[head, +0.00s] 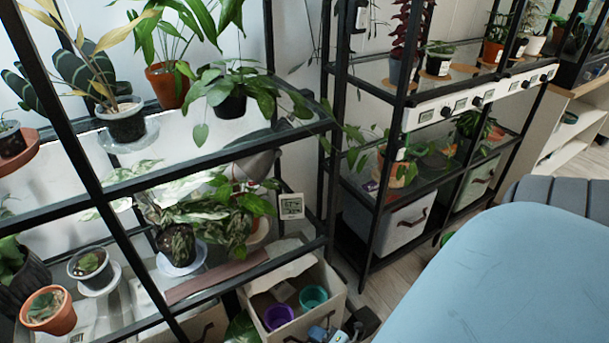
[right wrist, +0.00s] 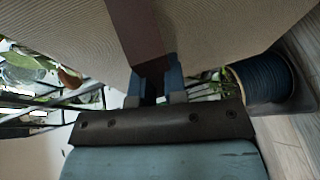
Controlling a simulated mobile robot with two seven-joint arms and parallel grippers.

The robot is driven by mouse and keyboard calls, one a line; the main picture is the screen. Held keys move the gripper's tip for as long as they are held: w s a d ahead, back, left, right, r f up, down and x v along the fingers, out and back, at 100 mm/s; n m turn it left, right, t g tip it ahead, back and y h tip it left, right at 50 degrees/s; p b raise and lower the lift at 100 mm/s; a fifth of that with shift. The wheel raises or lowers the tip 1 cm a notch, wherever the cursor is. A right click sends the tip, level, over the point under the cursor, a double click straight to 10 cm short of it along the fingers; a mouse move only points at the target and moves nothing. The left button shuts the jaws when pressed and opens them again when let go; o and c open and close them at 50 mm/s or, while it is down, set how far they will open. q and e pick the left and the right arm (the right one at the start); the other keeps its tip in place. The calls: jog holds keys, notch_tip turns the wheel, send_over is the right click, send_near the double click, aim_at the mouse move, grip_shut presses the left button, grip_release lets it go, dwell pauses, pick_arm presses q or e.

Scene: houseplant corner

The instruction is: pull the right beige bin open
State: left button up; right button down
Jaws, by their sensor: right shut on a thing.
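The right beige bin (head: 335,287) stands at the bottom of the near shelf unit, its open top projecting past the shelf's front. A purple pot (head: 277,316) and a teal pot (head: 313,297) sit inside it. My right gripper (head: 325,333) is low at the bin's front, at the bottom edge of the head view. In the right wrist view its blue fingers (right wrist: 155,88) are shut on the bin's brown strap handle (right wrist: 135,30), against the beige fabric front. The strap's gripped part is hidden between the fingers. My left gripper is not in view.
Another beige bin (head: 205,327) with a dark handle is to the left. The black-framed shelf (head: 215,150) holds several potted plants above. A light bin (head: 390,225) sits in the second shelf unit. A dark round container (right wrist: 265,80) stands close to the right gripper.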

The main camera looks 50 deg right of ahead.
pick_arm(q)
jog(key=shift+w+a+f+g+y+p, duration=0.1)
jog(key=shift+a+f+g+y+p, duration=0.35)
jog(key=shift+p, duration=0.3)
pick_arm(e)
jog(key=shift+s+a, duration=0.25)
jog(key=shift+s, duration=0.5)
jog(key=shift+s+a, duration=0.3)
jog(key=shift+s, duration=0.5)
jog(key=shift+s+a, duration=0.25)
jog(key=shift+s, duration=0.5)
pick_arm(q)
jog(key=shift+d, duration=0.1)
pick_arm(e)
jog(key=c, duration=1.5)
grip_release()
jog(key=shift+o, duration=0.2)
jog(key=shift+s, duration=0.1)
